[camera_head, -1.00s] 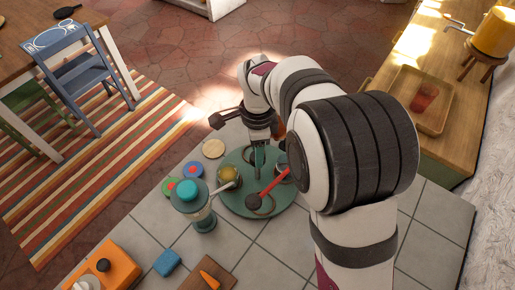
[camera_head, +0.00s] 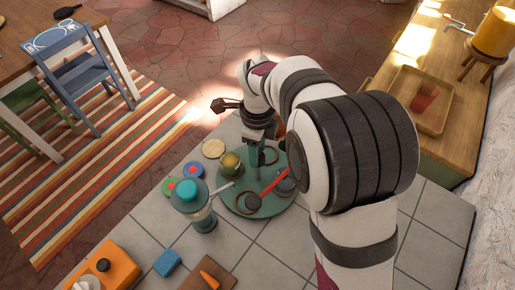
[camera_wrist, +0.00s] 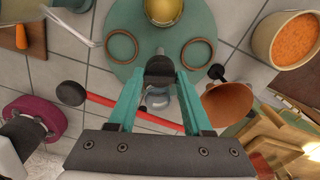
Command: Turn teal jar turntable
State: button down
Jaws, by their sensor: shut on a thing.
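The teal turntable (camera_head: 232,207) lies on the tiled counter and also shows in the wrist view (camera_wrist: 165,35). A jar with a yellow top (camera_head: 231,162) stands on its left side; the yellow top is at the upper edge of the wrist view (camera_wrist: 163,10). Brown rings (camera_head: 248,203) lie on the disc. My gripper (camera_head: 255,155) reaches down over the turntable. In the wrist view its two teal fingers (camera_wrist: 159,76) close on a dark knob-like piece (camera_wrist: 159,65). The fingers hide much of what they hold.
A teal-lidded glass jar (camera_head: 199,213) stands close at the lower left. Round lids (camera_head: 214,149) lie at the upper left. My arm covers the right side of the counter.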

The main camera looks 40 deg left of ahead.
jog(key=shift+m, duration=1.6)
jog(key=shift+c, duration=1.6)
grip_release()
notch_tip(320, 180, up, 16)
